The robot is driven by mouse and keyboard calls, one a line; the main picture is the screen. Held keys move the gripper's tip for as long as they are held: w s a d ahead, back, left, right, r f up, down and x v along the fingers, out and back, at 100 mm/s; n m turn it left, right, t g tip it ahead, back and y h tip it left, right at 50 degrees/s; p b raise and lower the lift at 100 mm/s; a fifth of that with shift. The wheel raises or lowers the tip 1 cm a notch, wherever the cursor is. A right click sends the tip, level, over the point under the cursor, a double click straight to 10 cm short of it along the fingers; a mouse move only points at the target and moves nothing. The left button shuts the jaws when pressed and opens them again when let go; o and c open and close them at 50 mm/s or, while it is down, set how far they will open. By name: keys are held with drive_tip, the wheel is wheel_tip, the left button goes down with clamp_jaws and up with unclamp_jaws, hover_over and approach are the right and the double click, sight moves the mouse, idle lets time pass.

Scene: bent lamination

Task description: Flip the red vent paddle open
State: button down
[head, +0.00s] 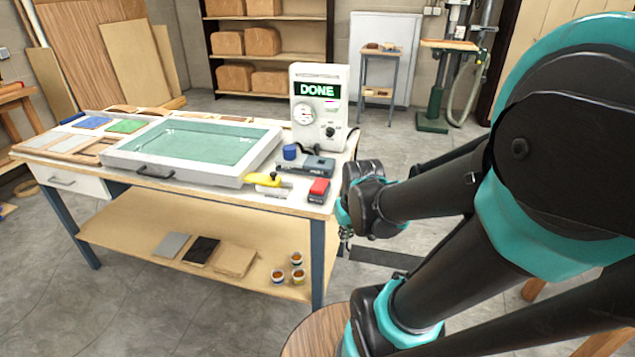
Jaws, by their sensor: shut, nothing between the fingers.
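A red paddle (319,187) sits on a small dark block at the right front corner of the workbench (200,188). Its exact tilt is too small to tell. A white control box (319,108) stands behind it with a green "DONE" display. My gripper (346,240) hangs just right of the bench's right edge, below the tabletop level and apart from the paddle. It is shut and empty, and my wrist partly hides it.
A shallow framed tray with a green sheet (195,142) fills the bench middle. A yellow-handled tool (264,179), a blue knob (290,152) and a grey device (318,166) lie near the paddle. Small pots (297,275) stand on the lower shelf.

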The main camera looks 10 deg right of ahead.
drive_tip(key=w+a+r+n+g, duration=0.25)
drive_tip(key=w+r+n, duration=0.35)
drive_tip(key=w+r, duration=0.55)
wheel_tip(320, 180, up, 9)
drive_tip(key=n+g, duration=0.3)
drive_tip(key=n, duration=0.3)
hover_over(316, 189)
drive_tip(key=w+d, duration=0.1)
drive_tip(key=w, duration=0.1)
drive_tip(key=shift+w+t, duration=0.1)
drive_tip(key=shift+t, duration=0.15)
drive_tip(key=f, duration=0.4)
drive_tip(key=s+f, duration=0.1)
drive_tip(key=f, duration=0.8)
drive_tip(key=shift+s+a+f, duration=0.4)
drive_tip(key=shift+f, duration=0.1)
